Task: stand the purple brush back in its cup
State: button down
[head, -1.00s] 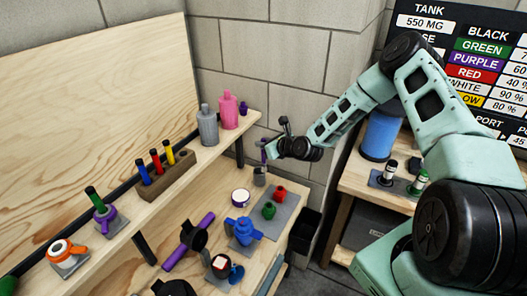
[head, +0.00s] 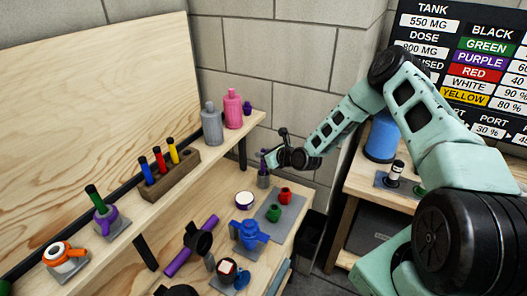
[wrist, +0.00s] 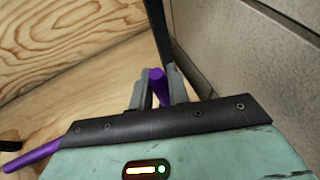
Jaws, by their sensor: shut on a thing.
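The purple brush (head: 264,157) is upright at the far end of the lower bench in the head view. My gripper (head: 268,160) is shut on it; in the wrist view the purple handle (wrist: 157,88) stands between the two grey fingers (wrist: 159,92). A small grey cup (head: 263,182) stands directly below the gripper. The brush's lower end meets the cup's mouth in the head view; whether it is inside is too small to tell. The cup is hidden in the wrist view.
A grey mat (head: 288,222) with a red pot (head: 285,194) and a green pot (head: 273,212) lies nearby. A white round tub (head: 244,200) is left of them. The upper shelf holds a grey bottle (head: 212,124) and a pink bottle (head: 232,108). The block wall is close behind.

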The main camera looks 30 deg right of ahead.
jog(key=shift+f, duration=0.45)
jog(key=shift+f+b, duration=0.6)
jog(key=shift+b, duration=0.05)
jog(key=c, duration=1.3)
grip_release()
jog(key=b+v, duration=0.4)
jog(key=v, duration=1.3)
jog(key=shift+s, duration=0.25)
